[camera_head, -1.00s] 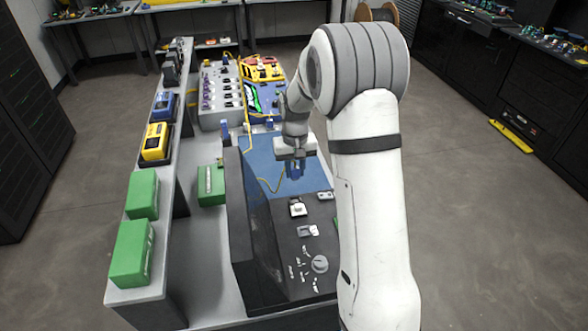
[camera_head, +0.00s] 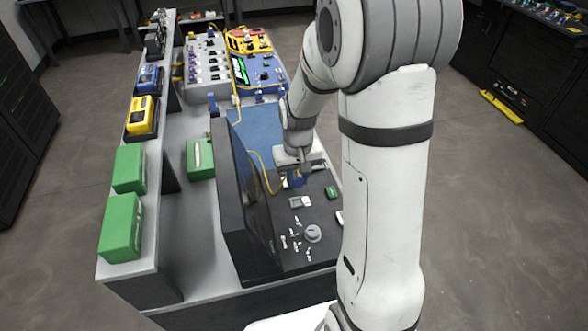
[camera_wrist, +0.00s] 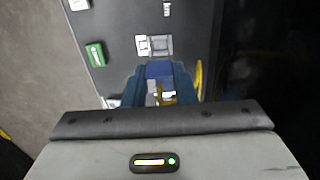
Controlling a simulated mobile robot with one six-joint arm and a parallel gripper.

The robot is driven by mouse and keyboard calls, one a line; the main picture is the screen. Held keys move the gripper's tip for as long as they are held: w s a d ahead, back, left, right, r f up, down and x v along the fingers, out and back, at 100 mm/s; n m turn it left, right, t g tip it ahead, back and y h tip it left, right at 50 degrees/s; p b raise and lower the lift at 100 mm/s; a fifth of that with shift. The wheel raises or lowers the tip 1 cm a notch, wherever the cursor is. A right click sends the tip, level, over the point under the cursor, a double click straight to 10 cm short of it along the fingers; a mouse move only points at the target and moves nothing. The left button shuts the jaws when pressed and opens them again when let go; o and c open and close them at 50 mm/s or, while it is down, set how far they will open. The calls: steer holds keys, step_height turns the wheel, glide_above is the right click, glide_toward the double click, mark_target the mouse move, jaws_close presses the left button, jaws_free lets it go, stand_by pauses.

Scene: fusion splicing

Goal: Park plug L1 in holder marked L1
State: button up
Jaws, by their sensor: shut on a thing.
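My gripper (camera_head: 293,180) is low over the far end of the black console, beside the blue mat. In the wrist view, its blue fingers (camera_wrist: 160,84) are closed on a small blue plug (camera_wrist: 159,70). A white part and a yellow cable show at the plug, and the cable loops out to the right. I take the plug for L1, but no marking on it is readable. Small blue stands (camera_head: 259,96) are at the far edge of the blue mat. I cannot read an L1 mark on any holder.
The black console (camera_head: 290,250) has a knob, a white-grey fitting (camera_head: 301,202) and a green block (camera_head: 331,192). A dark upright panel (camera_head: 240,195) stands left of my gripper. The blue mat (camera_head: 257,130) has bare room. A yellow cable (camera_head: 264,172) lies across it.

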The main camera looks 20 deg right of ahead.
steer(key=shift+f+b, duration=2)
steer(key=shift+f, duration=1.05)
steer(key=shift+f+b, duration=0.5)
steer(key=shift+b, duration=0.05)
steer(key=o, duration=1)
steer(key=shift+o, duration=0.2)
step_height(320, 180, up, 7)
steer(key=shift+r, duration=0.4)
steer(key=shift+r, duration=0.1)
